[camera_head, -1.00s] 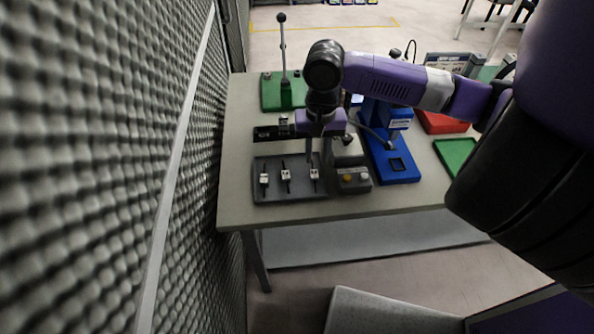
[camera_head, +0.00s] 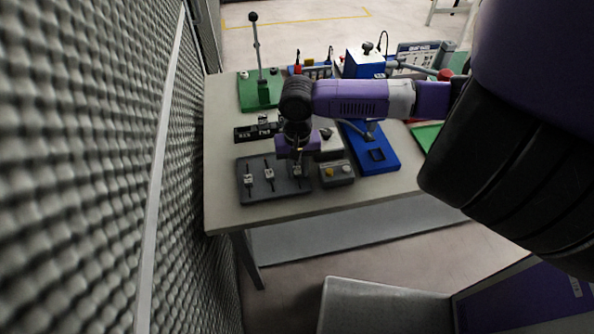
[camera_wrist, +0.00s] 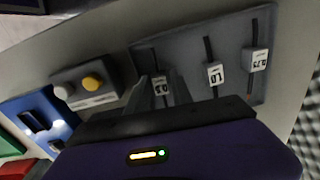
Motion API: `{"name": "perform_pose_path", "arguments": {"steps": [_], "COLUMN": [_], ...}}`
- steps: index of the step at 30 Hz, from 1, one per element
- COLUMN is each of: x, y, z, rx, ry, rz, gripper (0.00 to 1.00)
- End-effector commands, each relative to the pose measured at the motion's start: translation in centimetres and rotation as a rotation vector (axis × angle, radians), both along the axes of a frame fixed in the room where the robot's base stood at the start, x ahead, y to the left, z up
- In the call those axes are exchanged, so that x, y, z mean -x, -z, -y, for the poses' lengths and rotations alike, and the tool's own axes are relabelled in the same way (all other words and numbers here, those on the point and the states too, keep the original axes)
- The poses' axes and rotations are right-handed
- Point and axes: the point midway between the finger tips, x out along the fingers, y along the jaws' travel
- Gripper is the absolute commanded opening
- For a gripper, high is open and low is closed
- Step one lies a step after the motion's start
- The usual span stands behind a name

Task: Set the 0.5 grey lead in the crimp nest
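The 0.5 lead lies on the dark grey tray (camera_head: 262,194), the rightmost of three leads in the head view. Its white 0.5 tag (camera_wrist: 161,85) shows in the wrist view. My gripper (camera_head: 297,165) is low over this lead; in the wrist view its fingers (camera_wrist: 162,95) stand on either side of the tag and look open. Whether they touch it I cannot tell. The 1.0 lead (camera_wrist: 215,74) and 0.75 lead (camera_wrist: 256,60) lie beside it. A green base with an upright lever (camera_head: 260,92) stands behind; I cannot tell which fixture holds the crimp nest.
A grey box with a yellow and a white button (camera_head: 336,173) is just right of the tray. A blue fixture with a dark square recess (camera_head: 377,155) is further right. A black block (camera_head: 258,131) lies behind the tray. A foam wall (camera_head: 80,170) closes the left side.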

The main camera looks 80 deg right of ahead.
Motion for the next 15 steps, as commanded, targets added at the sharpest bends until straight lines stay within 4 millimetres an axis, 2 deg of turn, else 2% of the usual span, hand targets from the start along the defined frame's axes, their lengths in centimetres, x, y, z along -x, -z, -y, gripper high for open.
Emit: {"name": "perform_pose_path", "arguments": {"steps": [1,4,15], "x": [0.00,0.00,0.00], "y": [-0.01,-0.03,-0.16], "z": [0.00,0.00,0.02], "rx": [0.000,0.000,0.000], "ry": [0.000,0.000,0.000], "rz": [0.000,0.000,0.000], "gripper": [0.19,0.00,0.00]}}
